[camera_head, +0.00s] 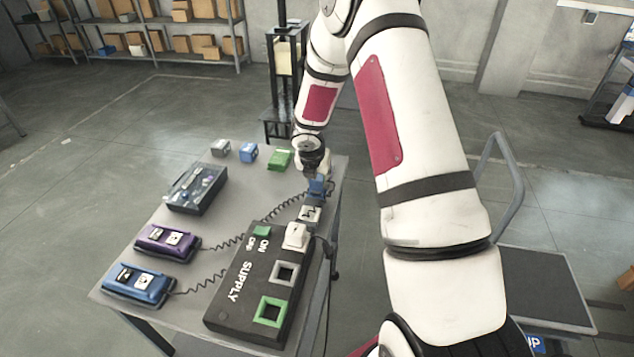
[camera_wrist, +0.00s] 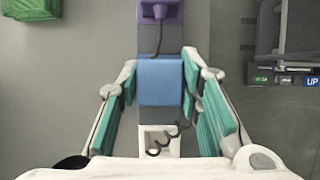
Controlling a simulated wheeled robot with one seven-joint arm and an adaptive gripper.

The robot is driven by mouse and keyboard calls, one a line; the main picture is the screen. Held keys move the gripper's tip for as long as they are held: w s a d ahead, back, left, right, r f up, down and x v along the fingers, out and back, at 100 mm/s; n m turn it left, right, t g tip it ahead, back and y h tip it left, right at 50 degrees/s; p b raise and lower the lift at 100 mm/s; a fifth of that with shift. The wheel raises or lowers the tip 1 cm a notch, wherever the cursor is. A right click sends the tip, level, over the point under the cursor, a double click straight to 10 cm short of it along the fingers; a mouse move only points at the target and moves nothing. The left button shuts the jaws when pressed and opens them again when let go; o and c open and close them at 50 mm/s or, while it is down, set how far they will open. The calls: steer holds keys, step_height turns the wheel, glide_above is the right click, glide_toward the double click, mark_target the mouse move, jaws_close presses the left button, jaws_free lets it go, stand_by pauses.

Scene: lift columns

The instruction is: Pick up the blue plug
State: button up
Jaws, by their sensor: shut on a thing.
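The blue plug (camera_head: 317,187) is at the far right part of the table in the head view, just below my gripper (camera_head: 314,172). In the wrist view the blue plug (camera_wrist: 160,82) sits between the teal-padded fingers of my gripper (camera_wrist: 160,88). The gripper is shut on it, one finger on each side. A coiled cord shows near it in both views. I cannot tell whether the plug is clear of the table.
The black supply box (camera_head: 226,305) with square sockets and a white plug (camera_head: 296,236) is nearer. Purple (camera_head: 168,241) and blue (camera_head: 138,285) devices lie left. Grey (camera_head: 220,148), blue (camera_head: 248,153) and green (camera_head: 279,160) blocks stand at the back. A cart (camera_head: 530,285) stands right.

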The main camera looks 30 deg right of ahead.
steer(key=shift+s+r, duration=0.3)
steer(key=shift+r, duration=0.6)
steer(key=s+a+b, duration=0.2)
steer(key=s+b, duration=0.1)
steer(key=s, duration=0.4)
steer(key=s+a+r+b, duration=0.1)
steer(key=s+b, duration=0.2)
steer(key=s, duration=0.5)
steer(key=shift+a+r+b, duration=0.2)
steer(key=shift+a+b, duration=0.1)
steer(key=shift+a, duration=0.05)
steer(key=shift+r, duration=0.15)
step_height(320, 180, up, 9)
steer(key=p, duration=1.5)
steer(key=shift+s+a+b, duration=0.3)
steer(key=shift+s+a, duration=1.45)
steer(key=shift+a, duration=2.85)
steer(key=shift+s+a+b, duration=0.3)
steer(key=shift+s+a, duration=1.45)
steer(key=shift+a, duration=2.85)
step_height(320, 180, down, 5)
steer(key=b, duration=0.4)
steer(key=shift+w+r+b, duration=0.15)
steer(key=shift+r+b, duration=0.05)
steer(key=shift+b, duration=0.1)
steer(key=shift+d+f, duration=0.1)
steer(key=shift+f, duration=0.95)
